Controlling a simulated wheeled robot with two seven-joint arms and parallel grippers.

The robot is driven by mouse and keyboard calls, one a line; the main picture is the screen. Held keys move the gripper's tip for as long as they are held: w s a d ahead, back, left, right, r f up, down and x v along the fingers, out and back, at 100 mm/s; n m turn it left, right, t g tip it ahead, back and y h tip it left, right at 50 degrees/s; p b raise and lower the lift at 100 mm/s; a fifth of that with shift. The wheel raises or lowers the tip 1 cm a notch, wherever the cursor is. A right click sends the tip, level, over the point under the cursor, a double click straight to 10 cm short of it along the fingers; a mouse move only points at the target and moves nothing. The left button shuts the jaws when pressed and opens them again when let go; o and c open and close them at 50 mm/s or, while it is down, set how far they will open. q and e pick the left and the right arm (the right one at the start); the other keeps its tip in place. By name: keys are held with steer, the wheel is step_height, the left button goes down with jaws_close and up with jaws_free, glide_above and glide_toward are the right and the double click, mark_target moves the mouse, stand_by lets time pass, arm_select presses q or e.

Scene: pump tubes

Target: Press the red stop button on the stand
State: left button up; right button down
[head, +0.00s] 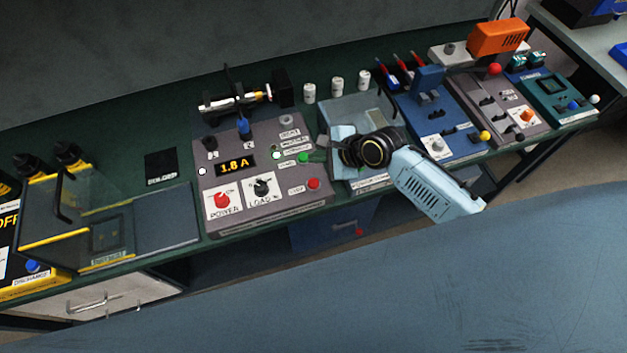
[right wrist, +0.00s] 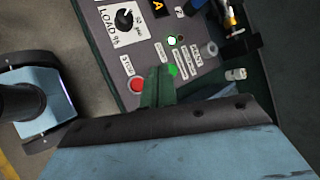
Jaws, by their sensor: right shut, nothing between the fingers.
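The grey stand (head: 262,200) has a lit 1.8 A display. Its red stop button (head: 314,183) is at the lower right of the panel, beside a STOP label. A green button (head: 303,157) sits above it. In the right wrist view, the red stop button (right wrist: 137,84) and the green button (right wrist: 173,70) lie on either side of the fingertips. My right gripper (head: 319,156) is shut and empty at the panel's right edge, also seen in the right wrist view (right wrist: 160,70). I cannot tell its height above the panel. My left gripper is out of view.
The stand also carries a red POWER knob (head: 222,200) and a LOAD knob (head: 261,187). A pump (head: 235,103) is behind it. A glass-shielded station (head: 165,222) stands left; a blue station (head: 440,120) stands right. Small white containers (head: 337,86) stand behind.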

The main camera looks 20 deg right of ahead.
steer(key=b, duration=0.5)
glide_above(317, 184)
step_height(317, 184, down, 6)
steer(key=shift+f, duration=0.25)
steer(key=shift+f+b, duration=0.45)
steer(key=shift+f, duration=0.65)
steer(key=shift+f, duration=0.1)
stand_by(0.9)
steer(key=shift+f, duration=0.4)
